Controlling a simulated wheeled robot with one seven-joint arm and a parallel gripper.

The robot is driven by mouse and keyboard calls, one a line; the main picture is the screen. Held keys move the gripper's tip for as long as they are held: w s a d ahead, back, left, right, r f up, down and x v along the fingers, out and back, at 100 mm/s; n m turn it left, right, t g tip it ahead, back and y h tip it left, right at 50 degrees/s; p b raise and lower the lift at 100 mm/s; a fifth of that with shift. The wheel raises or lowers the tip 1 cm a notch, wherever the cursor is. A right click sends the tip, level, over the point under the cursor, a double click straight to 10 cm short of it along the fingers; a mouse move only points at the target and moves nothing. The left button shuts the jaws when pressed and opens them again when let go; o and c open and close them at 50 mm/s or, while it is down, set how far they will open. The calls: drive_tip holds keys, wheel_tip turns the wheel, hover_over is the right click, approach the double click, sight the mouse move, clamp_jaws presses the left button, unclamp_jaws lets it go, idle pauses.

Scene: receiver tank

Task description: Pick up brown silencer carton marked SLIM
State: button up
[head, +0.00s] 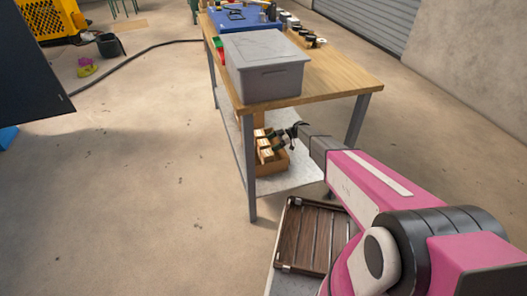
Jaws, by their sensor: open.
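A small brown open box (278,166) stands on the lower shelf of the workbench, near its front leg. Several tan cartons (266,155) stand in it. They are too small for me to read any marking, so I cannot tell which one says SLIM. My gripper (279,143) is open under the tabletop, just above the right part of the box. It hides part of the box's contents, and I cannot tell whether it touches any carton.
The wooden workbench (347,82) has a grey lidded bin (265,80) at its near end. Its legs stand beside my arm. A brown slatted tray (308,237) lies at the lower middle. The concrete floor at left is mostly clear.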

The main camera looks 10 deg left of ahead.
sight(265, 145)
drive_tip(key=x, duration=0.5)
drive_tip(key=shift+w+r, duration=0.1)
drive_tip(key=shift+r, duration=0.05)
drive_tip(key=c, duration=1.1)
drive_tip(key=shift+r, duration=0.15)
